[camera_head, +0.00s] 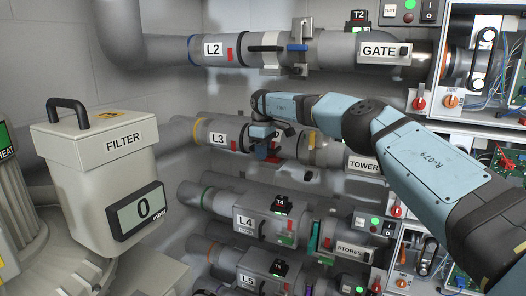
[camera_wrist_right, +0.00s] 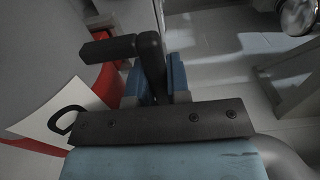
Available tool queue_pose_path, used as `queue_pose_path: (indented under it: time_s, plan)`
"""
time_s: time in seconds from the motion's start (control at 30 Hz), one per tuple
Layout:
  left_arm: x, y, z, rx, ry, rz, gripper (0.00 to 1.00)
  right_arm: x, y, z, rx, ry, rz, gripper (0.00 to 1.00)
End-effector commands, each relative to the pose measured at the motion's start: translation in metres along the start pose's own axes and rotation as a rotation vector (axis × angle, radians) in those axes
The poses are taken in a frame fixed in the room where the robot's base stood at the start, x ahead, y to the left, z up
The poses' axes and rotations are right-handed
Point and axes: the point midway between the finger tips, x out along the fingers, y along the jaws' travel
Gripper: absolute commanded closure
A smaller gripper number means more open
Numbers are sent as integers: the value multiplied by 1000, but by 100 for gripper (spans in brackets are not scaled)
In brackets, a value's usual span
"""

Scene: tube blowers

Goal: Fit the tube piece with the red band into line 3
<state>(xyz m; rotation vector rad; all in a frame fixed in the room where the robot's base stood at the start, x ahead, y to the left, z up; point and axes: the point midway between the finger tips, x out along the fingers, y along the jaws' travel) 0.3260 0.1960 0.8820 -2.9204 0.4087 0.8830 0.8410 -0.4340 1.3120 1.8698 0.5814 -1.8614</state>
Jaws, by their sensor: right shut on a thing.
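Line 3 is the grey pipe run marked L3 (camera_head: 218,139), in the middle of the head view, with a small red tab beside its label. My right gripper (camera_head: 264,138) is at this line, just right of the label, and covers part of it. In the right wrist view, the blue fingers of my right gripper (camera_wrist_right: 160,82) are closed around a black handle (camera_wrist_right: 148,55). A red surface (camera_wrist_right: 104,92) shows beside it. I cannot tell whether this red is the band of the tube piece, or how the handled part sits in the line. My left gripper is out of view.
Lines L4 (camera_head: 244,219) and L5 (camera_head: 250,281) run below. A FILTER housing (camera_head: 123,142) reading 0 stands at left. Open electrical boxes (camera_head: 480,50) are at right, near my right arm.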

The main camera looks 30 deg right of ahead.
Motion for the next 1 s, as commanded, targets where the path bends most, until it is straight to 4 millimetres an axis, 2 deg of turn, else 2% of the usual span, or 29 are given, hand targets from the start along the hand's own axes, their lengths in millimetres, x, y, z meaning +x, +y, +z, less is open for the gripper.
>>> queue_pose_path:
  time_s: [0.77, 0.8, 0.9, 0.93, 1.0]
  plan:
    - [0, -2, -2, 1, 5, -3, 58, 6, 0, 0, 0, 1, 1, 100]
    - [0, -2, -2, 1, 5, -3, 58, 6, 0, 0, 1, 1, 1, 81]
    - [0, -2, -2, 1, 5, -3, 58, 6, 0, 0, 0, 0, 0, 58]
    - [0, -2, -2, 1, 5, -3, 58, 6, 0, 0, 0, 0, 0, 53]
    - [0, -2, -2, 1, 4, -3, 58, 6, 0, 0, 0, 0, 0, 53]
